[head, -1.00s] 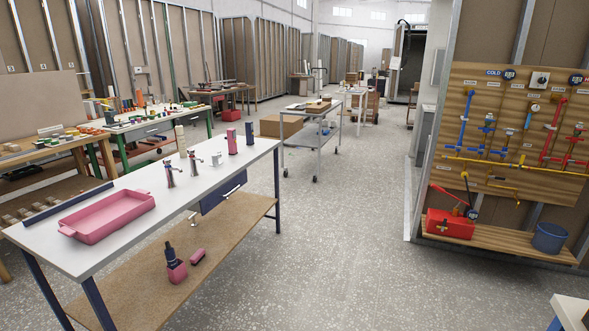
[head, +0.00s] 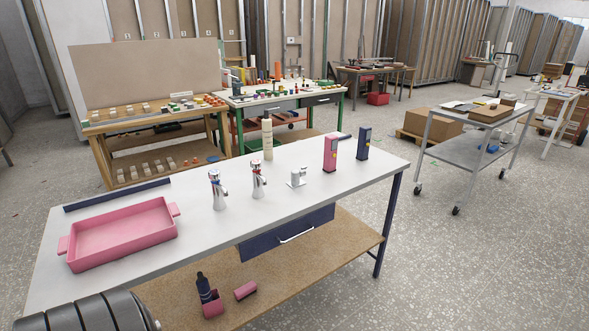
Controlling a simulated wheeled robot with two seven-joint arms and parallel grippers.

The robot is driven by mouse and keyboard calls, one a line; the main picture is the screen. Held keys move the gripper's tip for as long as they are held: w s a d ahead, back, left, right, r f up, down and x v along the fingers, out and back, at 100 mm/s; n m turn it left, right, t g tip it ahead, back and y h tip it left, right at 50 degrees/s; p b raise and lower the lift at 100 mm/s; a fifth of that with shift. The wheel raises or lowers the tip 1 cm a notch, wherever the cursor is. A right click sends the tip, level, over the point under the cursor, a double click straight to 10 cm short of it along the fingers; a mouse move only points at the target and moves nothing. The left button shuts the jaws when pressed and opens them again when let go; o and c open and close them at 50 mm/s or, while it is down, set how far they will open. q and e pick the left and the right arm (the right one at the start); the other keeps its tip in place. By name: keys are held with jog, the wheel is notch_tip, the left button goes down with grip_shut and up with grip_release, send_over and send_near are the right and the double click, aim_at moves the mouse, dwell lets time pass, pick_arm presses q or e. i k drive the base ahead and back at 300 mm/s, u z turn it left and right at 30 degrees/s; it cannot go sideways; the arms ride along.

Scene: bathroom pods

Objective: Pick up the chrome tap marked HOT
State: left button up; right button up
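Two chrome taps stand upright on the white-topped workbench (head: 330,207). One is the left tap (head: 217,190), the other the right tap (head: 258,180), a little farther back. Both have small coloured marks near the top, but I cannot read which one says HOT. Both stand free, with clear table around them. Neither of my grippers is in view.
A pink tray (head: 120,236) lies left of the taps, with a dark bar (head: 117,195) behind it. A small white fitting (head: 297,178), pink box (head: 330,153), navy box (head: 364,144) and cream bottle (head: 267,140) stand right or behind. Open floor lies right of the bench.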

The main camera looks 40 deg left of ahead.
aim_at(259, 180)
jog(key=i, duration=2.9)
jog(key=u, duration=2.3)
